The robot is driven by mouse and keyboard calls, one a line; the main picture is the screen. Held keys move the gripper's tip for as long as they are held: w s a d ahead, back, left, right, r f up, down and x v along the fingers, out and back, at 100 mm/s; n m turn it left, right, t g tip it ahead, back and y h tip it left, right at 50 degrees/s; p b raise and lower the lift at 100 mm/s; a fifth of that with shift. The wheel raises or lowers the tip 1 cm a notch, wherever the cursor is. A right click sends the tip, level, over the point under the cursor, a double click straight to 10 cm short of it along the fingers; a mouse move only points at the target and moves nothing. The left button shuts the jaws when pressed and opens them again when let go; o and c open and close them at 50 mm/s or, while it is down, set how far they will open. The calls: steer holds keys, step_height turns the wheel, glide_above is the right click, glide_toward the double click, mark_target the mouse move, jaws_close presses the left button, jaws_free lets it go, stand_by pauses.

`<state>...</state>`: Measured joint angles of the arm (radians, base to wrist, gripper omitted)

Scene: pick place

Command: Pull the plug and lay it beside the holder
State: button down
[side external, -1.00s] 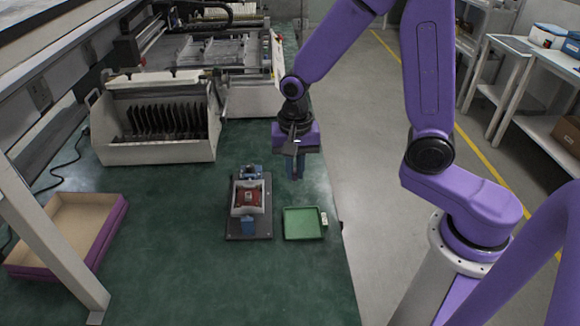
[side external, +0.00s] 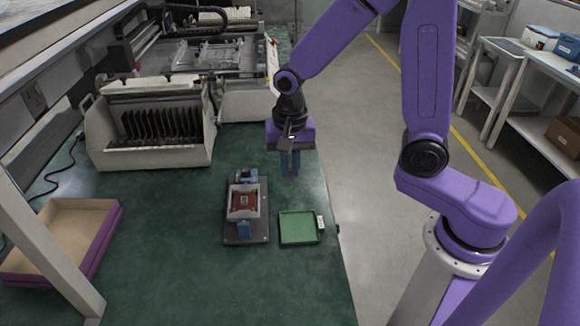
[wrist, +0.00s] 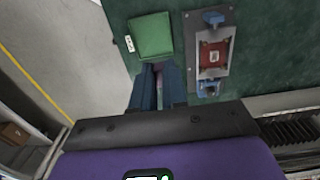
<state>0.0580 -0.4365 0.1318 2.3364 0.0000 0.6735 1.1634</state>
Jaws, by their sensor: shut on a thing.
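My gripper (side external: 289,172) is above the green table, behind the green tray and to the right of the holder in the side view. In the wrist view its blue fingers (wrist: 158,84) are shut on a small pinkish-grey thing, taken as the plug (wrist: 161,78); the fingers hide most of it. The holder (side external: 236,238) is a dark plate carrying a pale metal frame, a red block (side external: 243,201) and blue parts at both ends. It also shows in the wrist view (wrist: 191,48), apart from the fingers.
A shallow green tray (side external: 299,240) with a small white label block at its side lies right of the holder. A grey slotted rack (side external: 150,155) and machinery stand behind. An open purple-sided box (side external: 92,258) is at left. Table in front of the holder is clear.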

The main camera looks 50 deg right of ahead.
steer(key=shift+r, duration=1.05)
steer(key=s+d+f, duration=0.3)
steer(key=d+f, duration=0.7)
steer(key=d, duration=0.3)
steer(key=w+f, duration=0.3)
steer(key=w, duration=0.1)
steer(key=w+d+f, duration=0.1)
steer(key=w+f, duration=0.2)
steer(key=w, duration=0.1)
steer(key=w+d+f, duration=0.1)
steer(key=w+f, duration=0.2)
steer(key=w, duration=0.2)
steer(key=shift+d+f, duration=0.1)
steer(key=shift+f, duration=0.1)
steer(key=shift+w+f, duration=0.4)
steer(key=shift+f, duration=1.5)
steer(key=shift+f, duration=0.15)
